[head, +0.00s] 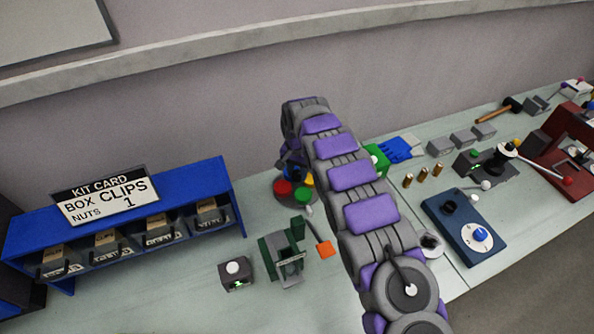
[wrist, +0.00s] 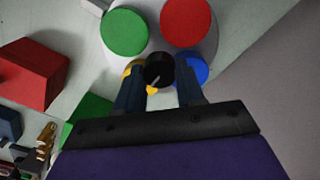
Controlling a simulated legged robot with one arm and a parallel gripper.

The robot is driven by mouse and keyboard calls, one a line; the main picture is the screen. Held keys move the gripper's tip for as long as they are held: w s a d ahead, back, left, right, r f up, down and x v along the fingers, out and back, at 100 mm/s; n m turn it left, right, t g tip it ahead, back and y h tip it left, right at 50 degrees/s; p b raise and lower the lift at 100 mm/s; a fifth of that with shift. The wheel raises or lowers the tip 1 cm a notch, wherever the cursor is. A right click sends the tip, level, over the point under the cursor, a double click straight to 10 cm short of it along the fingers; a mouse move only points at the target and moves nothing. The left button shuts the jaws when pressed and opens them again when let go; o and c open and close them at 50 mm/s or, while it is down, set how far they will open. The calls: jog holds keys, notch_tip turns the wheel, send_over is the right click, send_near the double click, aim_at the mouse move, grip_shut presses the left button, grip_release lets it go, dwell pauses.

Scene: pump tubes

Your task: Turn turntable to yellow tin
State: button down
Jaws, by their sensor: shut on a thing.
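The round turntable (head: 284,199) stands on the bench, half behind my arm; its pale disc (wrist: 150,48) shows in the wrist view. It carries a red tin (wrist: 186,20), a green tin (wrist: 124,32), a blue tin (wrist: 199,69) and a yellow tin (wrist: 131,66). The yellow and blue tins are partly hidden by my fingers. My gripper (wrist: 160,80) is shut on the knob.
A blue rack (head: 130,212) of bins with a kit card stands at left. A green fixture (head: 281,258), a grey box (head: 235,274) and an orange-ended tool (head: 324,249) lie in front of the turntable. Brass pieces (head: 422,174) and a blue dial panel (head: 463,232) are at right.

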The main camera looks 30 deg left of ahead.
jog(key=shift+a+r+m, duration=0.1)
jog(key=shift+m, duration=0.2)
jog(key=m+p, duration=0.1)
jog(key=m, duration=0.2)
jog(key=shift+r+p, duration=0.1)
jog(key=shift+p, duration=0.3)
jog(key=m+p, duration=0.1)
jog(key=m, duration=0.4)
jog(key=shift+m, duration=0.3)
jog(key=m+p, duration=0.1)
jog(key=m, duration=0.4)
jog(key=shift+p, duration=0.35)
jog(key=shift+m+p, duration=0.3)
jog(key=shift+m, duration=1.4)
jog(key=shift+r, duration=0.1)
jog(key=c, duration=1.1)
grip_release()
jog(key=shift+w+a, duration=0.1)
jog(key=o, duration=0.4)
jog(key=shift+f, duration=0.25)
